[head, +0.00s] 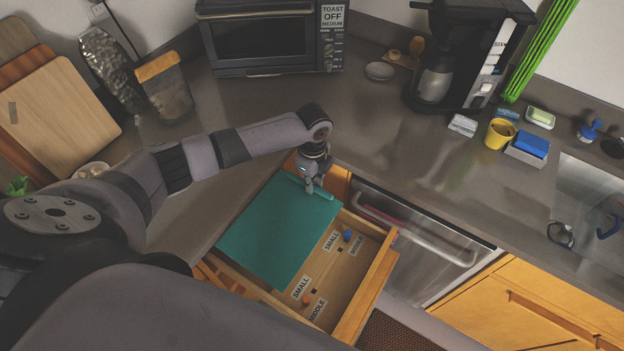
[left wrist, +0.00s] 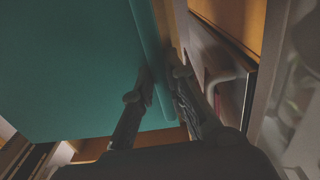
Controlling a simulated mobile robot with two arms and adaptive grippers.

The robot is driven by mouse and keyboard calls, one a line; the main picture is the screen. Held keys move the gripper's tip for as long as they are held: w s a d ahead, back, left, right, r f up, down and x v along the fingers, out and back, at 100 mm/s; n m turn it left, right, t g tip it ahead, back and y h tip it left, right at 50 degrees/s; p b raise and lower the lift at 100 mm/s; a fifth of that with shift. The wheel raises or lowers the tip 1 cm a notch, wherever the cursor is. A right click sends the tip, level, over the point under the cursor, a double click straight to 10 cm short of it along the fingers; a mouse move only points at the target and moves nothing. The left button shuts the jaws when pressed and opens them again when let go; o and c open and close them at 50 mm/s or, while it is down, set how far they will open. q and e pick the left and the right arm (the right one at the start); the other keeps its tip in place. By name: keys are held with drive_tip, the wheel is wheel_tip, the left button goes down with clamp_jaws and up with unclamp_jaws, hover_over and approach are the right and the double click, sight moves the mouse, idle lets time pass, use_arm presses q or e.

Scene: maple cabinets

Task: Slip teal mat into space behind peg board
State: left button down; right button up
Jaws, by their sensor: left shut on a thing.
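The teal mat (head: 278,232) is a flat sheet with a thicker rolled edge. It lies tilted over the back left part of an open wooden drawer (head: 378,284). My left gripper (head: 314,188) is shut on the rolled edge at the mat's far side. In the left wrist view the mat (left wrist: 70,65) fills the left, and its edge passes between the fingers of my left gripper (left wrist: 160,85). The peg board (head: 326,272) lies in the drawer, with a blue peg, an orange peg and SMALL and MIDDLE labels. The mat hides the space behind the board. My right gripper is not in view.
A dishwasher (head: 425,240) with a bar handle is right of the drawer. The grey counter (head: 255,115) runs behind, holding a toaster oven (head: 270,38), a coffee maker (head: 440,75) and a yellow cup (head: 499,133). Cutting boards (head: 60,115) lean at the left.

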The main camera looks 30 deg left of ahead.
sight(294, 184)
use_arm(q)
drive_tip(key=a+f+b, duration=0.2)
drive_tip(key=f, duration=0.1)
drive_tip(key=a+f+b, duration=0.1)
drive_tip(key=a+f, duration=0.1)
drive_tip(key=shift+w+f, duration=0.15)
drive_tip(key=shift+f, duration=0.1)
drive_tip(key=shift+w+a, duration=0.1)
drive_tip(key=shift+a, duration=1.05)
